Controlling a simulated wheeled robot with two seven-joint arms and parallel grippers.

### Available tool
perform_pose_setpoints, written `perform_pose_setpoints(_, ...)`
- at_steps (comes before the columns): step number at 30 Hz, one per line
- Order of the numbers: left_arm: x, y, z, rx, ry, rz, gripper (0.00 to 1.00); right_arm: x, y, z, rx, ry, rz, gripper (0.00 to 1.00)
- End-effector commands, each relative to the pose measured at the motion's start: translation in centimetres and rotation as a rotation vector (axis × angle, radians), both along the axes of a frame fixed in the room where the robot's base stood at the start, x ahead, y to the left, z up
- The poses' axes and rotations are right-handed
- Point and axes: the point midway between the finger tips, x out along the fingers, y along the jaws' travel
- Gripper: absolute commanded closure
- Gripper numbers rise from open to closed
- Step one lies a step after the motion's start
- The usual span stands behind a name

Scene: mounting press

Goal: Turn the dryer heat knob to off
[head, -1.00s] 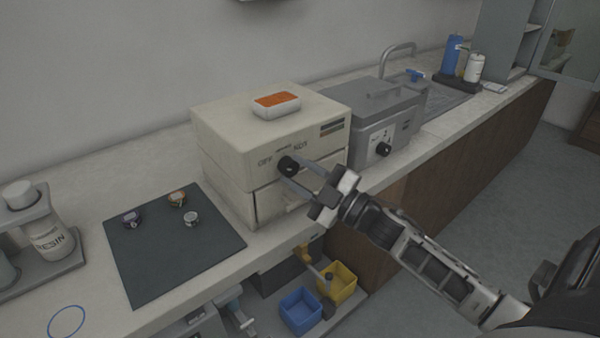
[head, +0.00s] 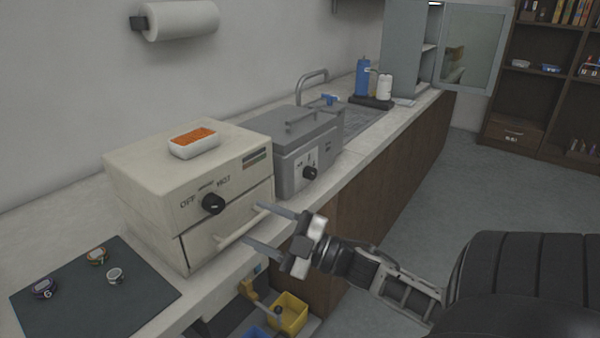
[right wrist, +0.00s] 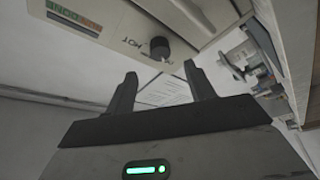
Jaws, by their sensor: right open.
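The dryer is a cream box (head: 150,205) on the counter. Its black heat knob (head: 213,204) sits on the front between the printed words OFF on the left and HOT on the right. Where the knob points is too small to tell. My right gripper (head: 254,226) is open and empty, in front of the dryer and to the right of the knob, apart from it. In the right wrist view the knob (right wrist: 160,48) shows beyond the open fingertips (right wrist: 160,75), with HOT beside it. My left gripper is out of view.
A handle bar (head: 240,228) crosses the dryer's lower front near my fingers. A white dish of orange material (head: 194,146) sits on top. A dark mat (head: 95,290) with small pieces lies left.

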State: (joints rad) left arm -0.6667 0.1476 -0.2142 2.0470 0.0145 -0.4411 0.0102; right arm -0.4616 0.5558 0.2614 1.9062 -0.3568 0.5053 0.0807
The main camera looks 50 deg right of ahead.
Motion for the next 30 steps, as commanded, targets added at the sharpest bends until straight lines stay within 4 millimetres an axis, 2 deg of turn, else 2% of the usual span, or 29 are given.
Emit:
perform_pose_setpoints(1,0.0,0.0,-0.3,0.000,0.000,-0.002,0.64,-1.3,-0.5,-0.7,0.000,0.006,-0.002,0.46)
perform_pose_setpoints(6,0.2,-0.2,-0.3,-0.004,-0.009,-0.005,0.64,-4.6,-1.8,-1.4,0.001,0.003,-0.001,0.46)
perform_pose_setpoints(12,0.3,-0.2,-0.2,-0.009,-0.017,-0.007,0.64,-6.8,-2.8,-1.9,0.000,0.000,0.000,0.46)
perform_pose_setpoints(17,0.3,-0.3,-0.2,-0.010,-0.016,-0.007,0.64,-7.4,-3.0,-1.9,0.001,-0.002,0.001,0.46)
perform_pose_setpoints(30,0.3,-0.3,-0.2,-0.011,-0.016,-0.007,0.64,-7.3,-3.0,-1.9,0.000,-0.001,0.002,0.46)
